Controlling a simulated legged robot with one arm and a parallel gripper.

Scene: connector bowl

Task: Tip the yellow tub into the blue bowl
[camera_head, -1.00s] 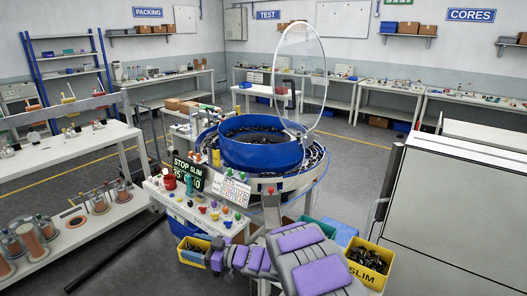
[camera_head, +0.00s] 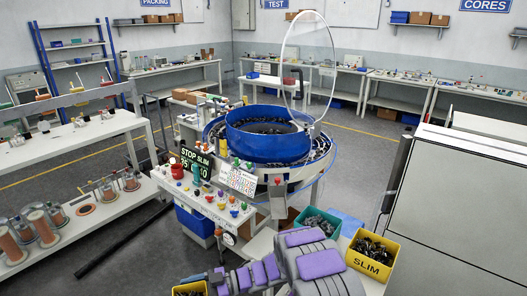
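The blue bowl (camera_head: 262,147) is round, with an open top, and sits in the middle on a round feeder machine. A clear round lid with a handle (camera_head: 299,77) stands raised at its right side. A yellow tub (camera_head: 372,258) marked SLIM, holding dark parts, stands upright on a white surface at the lower right. Another yellow tub (camera_head: 189,288) with dark parts is cut off by the bottom edge, left of my arm. My purple-padded arm is at the bottom centre. My gripper cannot be made out; whether the second tub is held is unclear.
A green tub (camera_head: 318,224) of parts stands beside the SLIM tub. A large grey cabinet (camera_head: 455,215) blocks the right; shelves with spools (camera_head: 40,225) stand left.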

